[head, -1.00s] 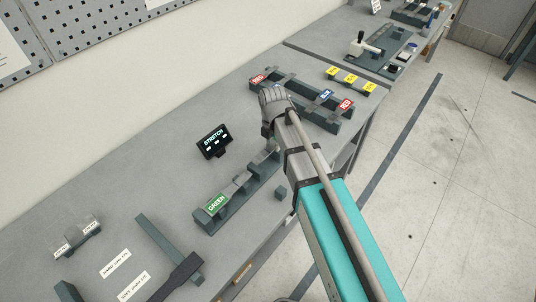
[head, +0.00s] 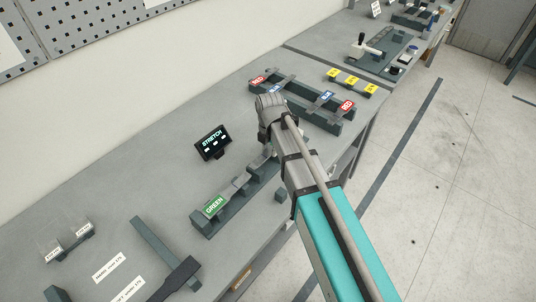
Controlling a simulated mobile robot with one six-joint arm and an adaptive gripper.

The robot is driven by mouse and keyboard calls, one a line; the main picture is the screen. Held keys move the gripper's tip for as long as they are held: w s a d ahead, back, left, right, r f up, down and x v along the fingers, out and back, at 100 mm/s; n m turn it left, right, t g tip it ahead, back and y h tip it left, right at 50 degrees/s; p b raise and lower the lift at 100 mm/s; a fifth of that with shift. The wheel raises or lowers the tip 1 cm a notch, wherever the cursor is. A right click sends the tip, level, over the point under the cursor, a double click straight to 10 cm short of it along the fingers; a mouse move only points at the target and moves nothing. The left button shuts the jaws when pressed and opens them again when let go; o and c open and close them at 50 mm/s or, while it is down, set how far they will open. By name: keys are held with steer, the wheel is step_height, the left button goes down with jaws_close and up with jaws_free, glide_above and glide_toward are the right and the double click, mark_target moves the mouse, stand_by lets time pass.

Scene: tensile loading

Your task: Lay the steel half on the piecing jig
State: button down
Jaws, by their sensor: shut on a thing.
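A long dark block fixture (head: 236,208) stands on the bench at the picture's middle. A green-labelled piece (head: 215,204) lies at its near end and bare grey pieces (head: 242,181) lie further along it. I take this for the piecing jig, but no label confirms it. My gripper (head: 269,143) is over or beside the fixture's far end, seen from behind. It is shut, with its fingertips largely hidden by my wrist. The steel half in its grip cannot be made out clearly, nor whether it touches the fixture.
A lit STRETCH display (head: 212,142) stands left of the fixture. A rack with red and blue labels (head: 318,114) is beyond my wrist, with yellow-labelled pieces (head: 351,82) behind.

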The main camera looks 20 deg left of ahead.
mark_target(270, 151)
steer(key=shift+f+b, duration=0.35)
steer(key=shift+f, duration=0.3)
steer(key=shift+f, duration=0.15)
steer(key=shift+c, duration=1.6)
jaws_free()
step_height(270, 151, up, 12)
steer(key=p, duration=1.2)
